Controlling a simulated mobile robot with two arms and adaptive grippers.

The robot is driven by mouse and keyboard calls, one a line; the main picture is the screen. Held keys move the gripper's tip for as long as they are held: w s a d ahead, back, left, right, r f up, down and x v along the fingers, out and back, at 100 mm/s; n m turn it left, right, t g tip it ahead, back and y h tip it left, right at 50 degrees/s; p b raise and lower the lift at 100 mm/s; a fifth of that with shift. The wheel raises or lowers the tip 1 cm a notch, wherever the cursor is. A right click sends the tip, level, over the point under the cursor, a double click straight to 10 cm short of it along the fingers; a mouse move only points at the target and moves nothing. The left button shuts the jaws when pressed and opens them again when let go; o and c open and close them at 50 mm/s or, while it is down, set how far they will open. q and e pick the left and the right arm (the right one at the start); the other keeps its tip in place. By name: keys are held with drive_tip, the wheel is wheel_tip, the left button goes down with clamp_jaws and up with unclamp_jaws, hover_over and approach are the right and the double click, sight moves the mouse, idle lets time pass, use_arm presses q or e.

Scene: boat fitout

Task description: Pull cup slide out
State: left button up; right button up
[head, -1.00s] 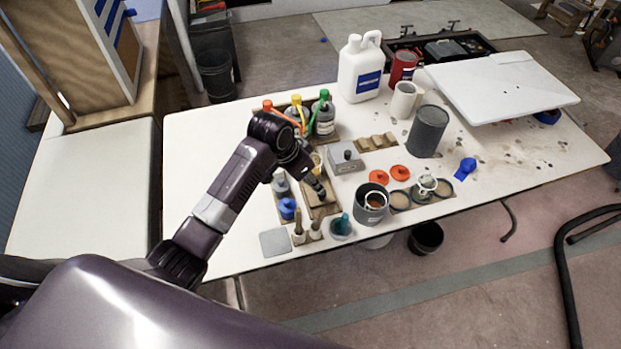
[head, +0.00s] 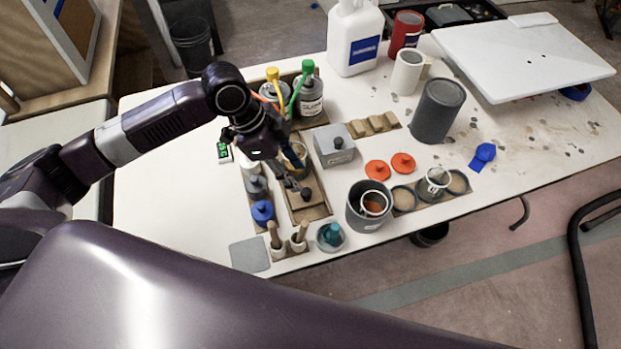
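The cup slide (head: 303,207) looks like a wooden piece with a dark round knob (head: 307,194), lying in a wooden frame on the white bench. A cup with a tan rim (head: 294,156) sits at its far end, partly hidden by my gripper. My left gripper (head: 290,181) hangs over the slide, with its fingers pointing down toward the knob, just behind and left of it. I cannot tell whether the fingers touch the knob or how far apart they are. My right gripper is out of view.
A grey box with a knob (head: 334,145) stands right of the slide. A dark grey can (head: 368,206) is at front right. A blue-lidded jar (head: 262,213) and brushes in holders (head: 298,240) are close on the left and front.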

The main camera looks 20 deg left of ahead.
sight(306, 192)
use_arm(q)
drive_tip(key=f, duration=0.1)
drive_tip(key=d+f, duration=0.1)
drive_tip(key=f, duration=0.1)
drive_tip(key=shift+s+d+f, duration=0.25)
drive_tip(key=shift+s+d, duration=0.05)
drive_tip(key=shift+s, duration=0.1)
drive_tip(key=shift+p+x, duration=0.35)
drive_tip(key=shift+x, duration=0.85)
drive_tip(key=shift+w+d+f, duration=0.15)
drive_tip(key=shift+f, duration=0.6)
drive_tip(key=c, duration=0.7)
clamp_jaws()
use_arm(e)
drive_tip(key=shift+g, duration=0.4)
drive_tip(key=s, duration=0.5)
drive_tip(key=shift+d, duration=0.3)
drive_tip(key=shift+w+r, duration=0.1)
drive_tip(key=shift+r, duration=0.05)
